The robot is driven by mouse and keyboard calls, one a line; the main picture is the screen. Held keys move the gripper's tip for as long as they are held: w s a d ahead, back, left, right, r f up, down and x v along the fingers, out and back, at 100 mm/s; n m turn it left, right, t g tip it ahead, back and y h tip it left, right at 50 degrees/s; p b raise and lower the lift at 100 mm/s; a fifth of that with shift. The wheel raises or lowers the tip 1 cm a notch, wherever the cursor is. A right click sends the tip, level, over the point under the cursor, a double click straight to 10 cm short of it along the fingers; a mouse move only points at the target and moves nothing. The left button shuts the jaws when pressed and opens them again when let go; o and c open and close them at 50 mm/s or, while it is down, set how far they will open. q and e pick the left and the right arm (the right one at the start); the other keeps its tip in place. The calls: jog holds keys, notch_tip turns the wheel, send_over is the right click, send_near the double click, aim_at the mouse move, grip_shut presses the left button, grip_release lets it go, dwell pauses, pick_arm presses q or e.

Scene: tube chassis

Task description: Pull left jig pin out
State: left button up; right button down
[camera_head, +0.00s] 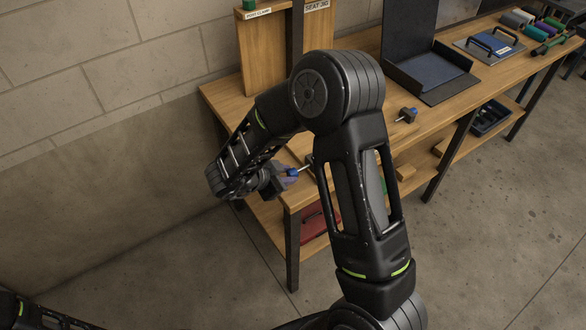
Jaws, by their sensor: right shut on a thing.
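The left jig pin (303,169) shows as a short silver shaft with a blue part at the near left corner of the wooden bench. My right gripper (284,178) is shut on its blue end. The shaft points right toward a small dark block (310,160), mostly behind my right arm; I cannot tell whether its tip is still inside. A second pin with a blue head (411,112) sits farther right on the bench top, apart from my gripper. My left gripper is not in view; only part of my left arm shows at bottom left.
The wooden bench (440,118) has an upright board labelled "SEAT JIG" (318,28), a dark open folder-like tray (432,72) and a blue handled plate (490,45). A red case (315,222) lies below. The floor in front is clear; a wall stands left.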

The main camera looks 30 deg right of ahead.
jog(key=c, duration=1.2)
grip_release()
jog(key=shift+a, duration=0.2)
jog(key=v, duration=0.7)
jog(key=shift+a+r, duration=0.25)
